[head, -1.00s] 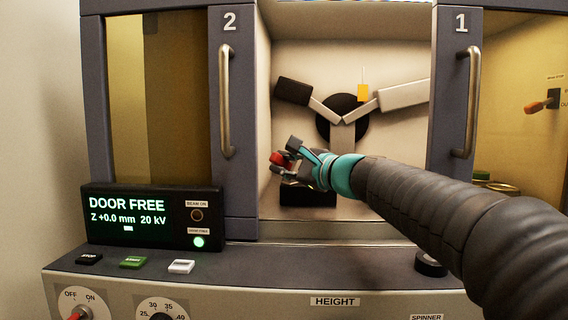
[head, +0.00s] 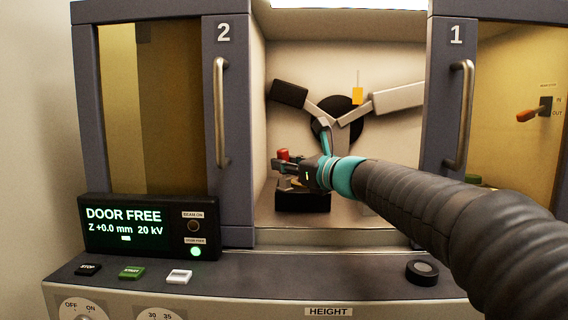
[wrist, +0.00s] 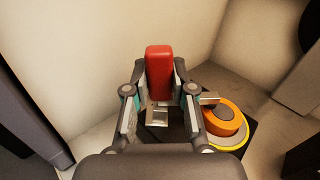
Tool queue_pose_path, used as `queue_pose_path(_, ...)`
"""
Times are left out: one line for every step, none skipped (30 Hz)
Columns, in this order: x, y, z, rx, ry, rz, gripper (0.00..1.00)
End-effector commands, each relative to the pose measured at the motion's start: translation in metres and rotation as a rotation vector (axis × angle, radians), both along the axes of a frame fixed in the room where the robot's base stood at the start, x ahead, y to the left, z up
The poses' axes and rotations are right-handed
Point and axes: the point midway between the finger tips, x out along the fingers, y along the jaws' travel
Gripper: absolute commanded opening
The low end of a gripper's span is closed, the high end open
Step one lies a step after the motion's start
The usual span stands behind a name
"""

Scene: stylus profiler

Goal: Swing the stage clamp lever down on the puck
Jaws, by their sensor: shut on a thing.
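The red clamp lever (wrist: 160,72) stands up between the two fingers of my gripper (wrist: 160,88) in the wrist view, and the fingers are shut on it. In the head view the red lever end (head: 283,154) shows at my gripper (head: 282,165), inside the open bay and above the black stage block (head: 302,200). A metal piece (wrist: 157,116) shows below the red part. The orange puck (wrist: 222,121) lies on a yellow ring (wrist: 238,140) to the right of the lever. My gripper mostly hides the puck in the head view.
The bay stands between door handles 2 (head: 221,115) and 1 (head: 460,115). A black round part with three arms (head: 345,118) and an orange tag (head: 358,96) are behind my gripper. The display (head: 150,227) reads DOOR FREE. Bay walls are close on the left.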

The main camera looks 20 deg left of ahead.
Motion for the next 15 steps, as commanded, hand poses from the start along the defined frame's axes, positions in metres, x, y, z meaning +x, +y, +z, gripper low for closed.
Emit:
queue_pose_path(0.0013,-0.0007,-0.0011,0.013,0.025,0.0,0.0)
queue_pose_path(0.0017,-0.0009,-0.001,0.021,0.039,0.0,0.0)
queue_pose_path(0.0022,-0.0012,-0.0009,0.032,0.056,0.0,0.0)
queue_pose_path(0.0025,-0.0014,-0.001,0.039,0.067,0.0,0.0)
queue_pose_path(0.0028,-0.0016,-0.0009,0.045,0.077,0.0,0.0)
queue_pose_path(0.0032,-0.0018,-0.0009,0.053,0.09,0.0,0.0)
queue_pose_path(0.0034,-0.002,-0.0009,0.058,0.098,0.0,0.0)
queue_pose_path(0.0036,-0.0021,-0.0009,0.063,0.106,0.0,0.0)
queue_pose_path(0.0039,-0.0023,-0.0008,0.068,0.114,0.0,0.0)
queue_pose_path(0.004,-0.0023,-0.0008,0.071,0.12,0.0,0.0)
queue_pose_path(0.0041,-0.0024,-0.0008,0.074,0.125,0.0,0.0)
queue_pose_path(0.0042,-0.0025,-0.0009,0.078,0.131,0.0,0.0)
queue_pose_path(0.0043,-0.0025,-0.0009,0.08,0.134,0.0,0.0)
queue_pose_path(0.0044,-0.0026,-0.0009,0.081,0.137,0.0,0.0)
queue_pose_path(0.0045,-0.0026,-0.0008,0.082,0.138,0.0,0.0)
